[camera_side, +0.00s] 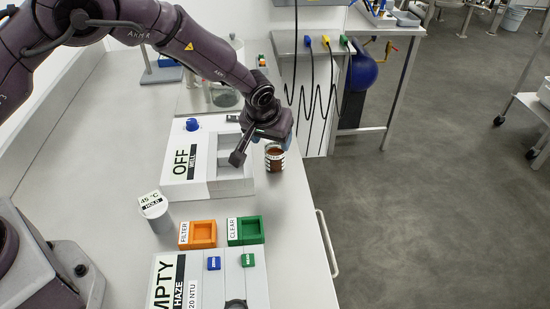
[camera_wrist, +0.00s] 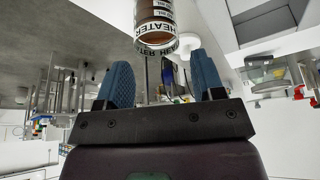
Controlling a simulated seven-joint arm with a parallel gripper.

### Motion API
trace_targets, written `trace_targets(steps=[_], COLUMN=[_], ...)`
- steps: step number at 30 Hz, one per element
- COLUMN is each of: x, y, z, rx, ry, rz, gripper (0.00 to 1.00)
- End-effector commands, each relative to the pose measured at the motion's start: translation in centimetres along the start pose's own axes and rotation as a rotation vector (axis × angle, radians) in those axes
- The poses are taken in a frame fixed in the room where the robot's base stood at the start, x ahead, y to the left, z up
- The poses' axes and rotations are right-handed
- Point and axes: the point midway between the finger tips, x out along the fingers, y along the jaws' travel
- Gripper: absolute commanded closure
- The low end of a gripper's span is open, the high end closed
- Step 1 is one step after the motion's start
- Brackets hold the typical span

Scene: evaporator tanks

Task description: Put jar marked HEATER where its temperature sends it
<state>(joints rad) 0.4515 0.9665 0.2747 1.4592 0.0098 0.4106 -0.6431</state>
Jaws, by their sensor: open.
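The jar marked HEATER (camera_wrist: 155,28) has a clear body with brown contents and a white label band. In the side view the jar (camera_side: 275,157) stands upright on the bench, right of the MILL box. My gripper (camera_side: 286,142) is at the jar's top, partly covering it. In the wrist view my gripper (camera_wrist: 162,80) is open, its two blue fingers apart, with the jar ahead and roughly between them; contact cannot be told. A grey post (camera_side: 157,212) reads 45 °C HOLD. An orange FILTER tray (camera_side: 198,243) and a green CLEAR tray (camera_side: 262,239) look empty.
The white MILL box (camera_side: 178,187) reads OFF and stands left of the jar. A front box (camera_side: 205,292) reads EMPTY, HAZE and 20 NTU, with blue and green tabs. The bench's right edge is close to the jar. The bench (camera_side: 95,170) at left is clear.

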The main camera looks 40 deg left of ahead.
Motion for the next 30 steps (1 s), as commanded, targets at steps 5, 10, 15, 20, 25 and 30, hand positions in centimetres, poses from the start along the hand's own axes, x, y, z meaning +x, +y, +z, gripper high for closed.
trace_targets(steps=[5, 10, 15, 20, 25, 30], x=[2.6, 4.7, 5.0, 5.0, 4.9, 4.9], y=[0.2, 0.2, 0.3, 0.3, 0.3, 0.3], z=[0.4, 0.4, 0.3, 0.3, 0.3, 0.3], rx=[0.001, 0.001, 0.001, 0.001, 0.001, 0.001], ry=[-0.003, -0.002, -0.001, -0.001, -0.001, 0.000], rz=[-0.002, -0.001, 0.000, 0.000, 0.000, 0.000], gripper=[0.38, 0.38, 0.38, 0.47, 0.80, 0.85])
